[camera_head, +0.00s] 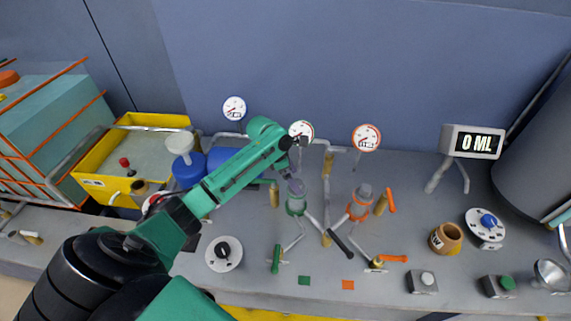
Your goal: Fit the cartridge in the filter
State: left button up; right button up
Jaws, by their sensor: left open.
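A green-banded filter housing (297,207) stands on the grey bench near the middle, with a grey-purple piece (296,187) at its top. I cannot tell whether that piece is a cap or the cartridge. A similar orange-banded housing (358,211) with a grey top stands to its right. My left gripper (292,176) is open, directly above the green housing and close to its top piece. Whether it touches that piece is unclear. My left arm hides part of the bench and a blue tank behind it. No separate cartridge can be made out clearly. My right gripper is not in view.
Pipes, round gauges (366,138) and levers crowd around the housings. A yellow tray (92,160) is at the left. A black-knobbed dial (224,253), brown pot (446,238), button boxes (422,282) and a "0 ML" display (472,142) stand on the bench.

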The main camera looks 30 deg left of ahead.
pick_arm(q)
jog(key=b+v, duration=0.1)
jog(key=v, duration=1)
jog(key=shift+b, duration=0.3)
jog(key=shift+s, duration=0.1)
